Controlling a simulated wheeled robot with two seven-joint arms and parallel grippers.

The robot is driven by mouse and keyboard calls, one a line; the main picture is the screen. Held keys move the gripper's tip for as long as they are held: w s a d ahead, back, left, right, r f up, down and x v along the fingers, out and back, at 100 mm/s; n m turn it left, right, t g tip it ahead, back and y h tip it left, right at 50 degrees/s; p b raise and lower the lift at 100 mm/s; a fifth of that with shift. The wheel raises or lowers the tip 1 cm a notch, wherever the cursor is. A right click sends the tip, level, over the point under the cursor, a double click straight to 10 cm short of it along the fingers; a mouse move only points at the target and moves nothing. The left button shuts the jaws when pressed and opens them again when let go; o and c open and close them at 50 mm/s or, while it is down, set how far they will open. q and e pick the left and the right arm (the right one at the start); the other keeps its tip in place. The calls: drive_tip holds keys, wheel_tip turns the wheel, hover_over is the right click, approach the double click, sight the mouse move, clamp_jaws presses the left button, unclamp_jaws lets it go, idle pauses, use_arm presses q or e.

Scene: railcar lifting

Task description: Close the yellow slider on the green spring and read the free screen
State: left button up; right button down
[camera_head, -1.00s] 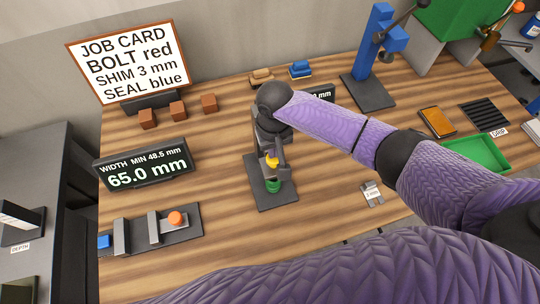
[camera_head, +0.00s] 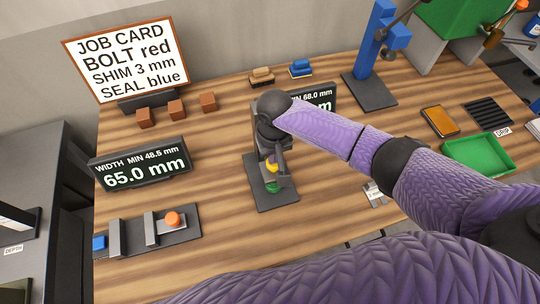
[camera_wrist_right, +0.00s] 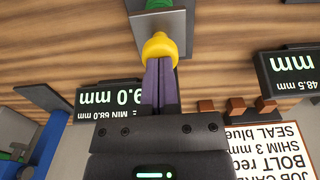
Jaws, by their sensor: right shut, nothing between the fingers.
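The yellow slider (camera_head: 271,168) stands just above the green spring (camera_head: 272,187) on a grey stand (camera_head: 277,200) at the table's middle. My right gripper (camera_head: 272,159) is shut and empty, its fingertips at the yellow slider. In the right wrist view my fingers (camera_wrist_right: 160,66) meet the slider (camera_wrist_right: 159,48), and the spring (camera_wrist_right: 158,5) lies beyond. The free screen (camera_head: 320,100) is partly hidden by my right arm; it shows "MIN 68.0 mm". In the wrist view this screen (camera_wrist_right: 105,98) is upside down and seems to end in "9.0 mm", its start hidden. My left gripper is not in view.
A width screen (camera_head: 140,165) reads 65.0 mm, MIN 48.5 mm. Below it is a slide fixture with an orange knob (camera_head: 172,219). Brown blocks (camera_head: 176,108) stand under the job card (camera_head: 125,55). A green tray (camera_head: 478,153) and blue post (camera_head: 378,45) are at right.

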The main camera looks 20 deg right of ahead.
drive_tip(key=shift+f+b, duration=0.95)
drive_tip(key=shift+f, duration=0.6)
drive_tip(key=shift+r, duration=0.1)
wheel_tip(320, 180, up, 10)
drive_tip(key=p, duration=1.2)
drive_tip(key=shift+r, duration=0.2)
drive_tip(key=shift+f, duration=0.2)
drive_tip(key=shift+s, duration=0.1)
